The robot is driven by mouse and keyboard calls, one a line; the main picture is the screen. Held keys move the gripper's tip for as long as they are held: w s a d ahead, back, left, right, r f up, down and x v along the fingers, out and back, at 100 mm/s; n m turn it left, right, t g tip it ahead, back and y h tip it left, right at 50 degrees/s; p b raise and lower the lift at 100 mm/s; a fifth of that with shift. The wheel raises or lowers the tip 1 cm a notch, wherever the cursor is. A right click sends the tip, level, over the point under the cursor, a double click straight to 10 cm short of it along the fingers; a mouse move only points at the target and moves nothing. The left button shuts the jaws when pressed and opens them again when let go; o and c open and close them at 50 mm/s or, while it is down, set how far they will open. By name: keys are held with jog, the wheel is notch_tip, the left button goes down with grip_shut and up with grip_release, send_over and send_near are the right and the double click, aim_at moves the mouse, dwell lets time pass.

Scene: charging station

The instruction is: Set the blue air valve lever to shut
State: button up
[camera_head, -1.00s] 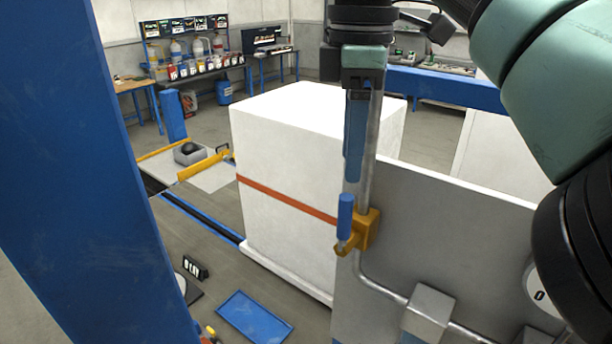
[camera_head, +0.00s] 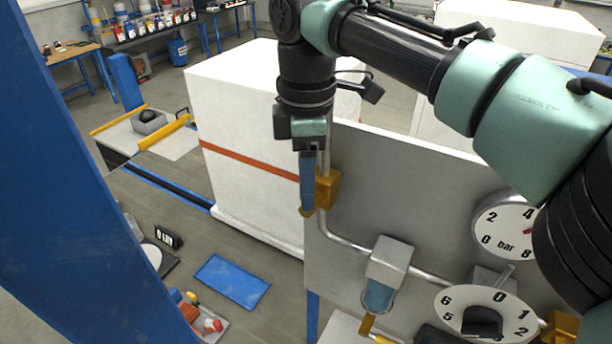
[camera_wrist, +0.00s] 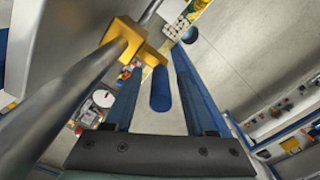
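The air valve has a yellow body (camera_head: 328,190) on a vertical grey pipe at the left edge of a grey panel. Its blue lever (camera_wrist: 160,90) shows in the wrist view as a short rounded handle beside the pipe, joined to the yellow body (camera_wrist: 124,40). My gripper (camera_head: 308,195) points down at the valve, and its blue fingers largely hide the lever in the head view. In the wrist view my gripper (camera_wrist: 157,72) is open, with one finger on each side of the lever. Gaps show between the lever and both fingers.
The grey panel (camera_head: 400,190) carries a bar gauge (camera_head: 505,228), a numbered dial (camera_head: 470,300) and a grey box (camera_head: 390,260) on the pipe. A white cabinet (camera_head: 240,110) stands behind. A blue post (camera_head: 70,180) stands at left. A blue mat (camera_head: 232,282) lies on the floor.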

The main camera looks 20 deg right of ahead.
grip_shut()
dwell(1.3)
